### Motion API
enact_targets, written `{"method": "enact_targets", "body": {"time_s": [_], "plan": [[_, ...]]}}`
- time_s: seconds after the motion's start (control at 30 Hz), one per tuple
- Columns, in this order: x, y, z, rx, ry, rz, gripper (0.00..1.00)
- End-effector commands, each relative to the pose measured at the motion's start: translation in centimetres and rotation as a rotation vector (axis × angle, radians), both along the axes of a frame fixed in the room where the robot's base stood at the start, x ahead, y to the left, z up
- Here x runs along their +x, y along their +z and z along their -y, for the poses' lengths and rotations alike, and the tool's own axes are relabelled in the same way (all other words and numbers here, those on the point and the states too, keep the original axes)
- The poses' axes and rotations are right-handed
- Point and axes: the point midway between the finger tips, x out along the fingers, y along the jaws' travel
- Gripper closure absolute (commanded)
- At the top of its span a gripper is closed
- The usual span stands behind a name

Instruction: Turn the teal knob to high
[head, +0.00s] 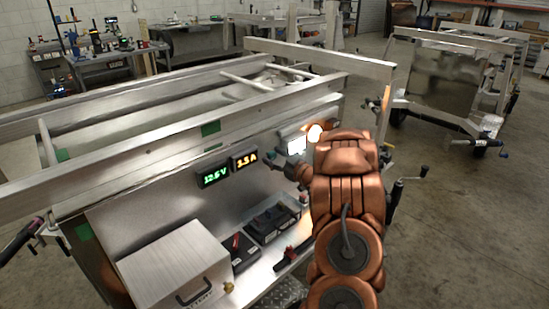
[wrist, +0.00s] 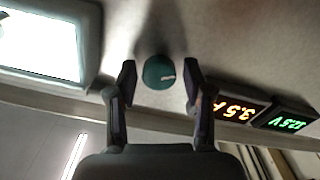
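The teal knob (wrist: 158,72) is round and sits on the grey panel in the wrist view. A small pale mark shows near its edge, at the right in that view. My gripper (wrist: 158,80) is open, with one dark finger on each side of the knob. A narrow gap shows between the knob and each finger, so they look apart. I cannot read any scale around the knob.
A green voltage display (head: 215,175) and an amber current display (head: 244,161) are on the panel beside the gripper. A bright white screen (wrist: 42,45) is on the knob's other side. A lit orange lamp (head: 314,133) is above. A metal box (head: 175,264) and black batteries (head: 272,222) stand below.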

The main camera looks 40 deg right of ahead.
Motion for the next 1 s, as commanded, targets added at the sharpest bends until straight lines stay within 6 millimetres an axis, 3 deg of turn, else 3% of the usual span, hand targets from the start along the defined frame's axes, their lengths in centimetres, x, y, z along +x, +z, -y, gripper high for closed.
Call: {"method": "enact_targets", "body": {"time_s": [0.47, 1.0], "plan": [[-0.9, 0.0, 0.1, 0.0, -0.002, 0.0, 0.41], [-9.8, 0.0, -0.1, 0.0, -0.004, -0.003, 0.41]]}}
